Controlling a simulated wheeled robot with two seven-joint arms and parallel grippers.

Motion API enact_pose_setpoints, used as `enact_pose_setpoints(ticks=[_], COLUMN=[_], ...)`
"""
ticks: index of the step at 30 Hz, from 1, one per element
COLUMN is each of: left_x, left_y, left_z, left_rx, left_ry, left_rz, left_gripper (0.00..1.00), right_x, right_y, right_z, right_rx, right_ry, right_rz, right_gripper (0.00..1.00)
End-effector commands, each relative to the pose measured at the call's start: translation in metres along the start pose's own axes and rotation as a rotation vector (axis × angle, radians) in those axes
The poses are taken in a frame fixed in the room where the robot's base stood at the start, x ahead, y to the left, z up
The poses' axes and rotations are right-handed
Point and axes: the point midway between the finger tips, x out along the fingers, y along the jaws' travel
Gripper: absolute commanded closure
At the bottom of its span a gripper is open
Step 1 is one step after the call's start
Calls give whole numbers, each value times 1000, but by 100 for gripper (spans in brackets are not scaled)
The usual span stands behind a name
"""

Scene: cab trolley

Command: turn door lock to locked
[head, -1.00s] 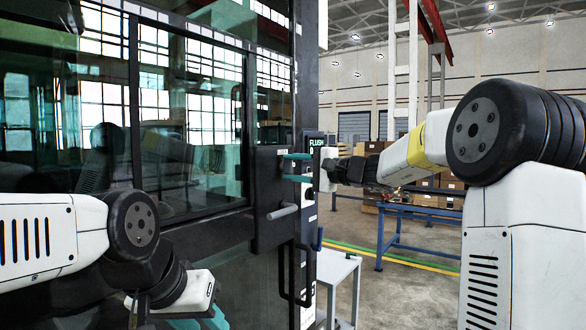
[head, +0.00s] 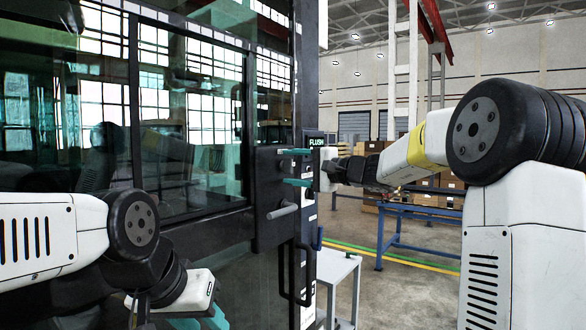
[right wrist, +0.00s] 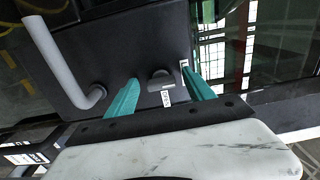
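The door lock (right wrist: 161,78) is a small dark knob on the black lock housing of the cab door, seen in the right wrist view. White labels sit beside it. My right gripper (head: 287,167) is open at the housing, its teal fingers one above the other in the head view. In the right wrist view the fingers stand on either side of the knob, with gaps to both. In the head view I cannot make out the knob clearly. My left gripper (head: 199,323) is low, partly cut off by the bottom edge; its finger opening is unclear.
A grey lever handle (head: 282,211) sticks out below the lock, close to my right gripper; it also shows in the right wrist view (right wrist: 62,62). A black grab handle (head: 296,275) hangs lower. A display reading FLUSH (head: 316,142) is beside the door. A trolley (head: 338,270) stands right.

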Motion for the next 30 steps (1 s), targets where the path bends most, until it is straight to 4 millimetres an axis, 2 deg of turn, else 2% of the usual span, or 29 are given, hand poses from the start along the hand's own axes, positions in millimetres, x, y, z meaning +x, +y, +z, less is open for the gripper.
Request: enact_pose_setpoints(ticks=[4,7,18,22,30], left_x=[0,0,0,0,0], left_y=[0,0,0,0,0], left_z=[0,0,0,0,0], left_rx=[0,0,0,0,0], left_ry=[0,0,0,0,0], left_rz=[0,0,0,0,0], left_gripper=[64,64,64,64,64], right_x=[-2,-11,-69,-77,-78], right_y=[0,0,0,0,0], right_z=[0,-1,-1,0,0], right_rx=[0,0,0,1,1], right_ry=[1,3,2,1,0], right_rz=[-1,0,0,0,0], right_gripper=[38,38,38,38,38])
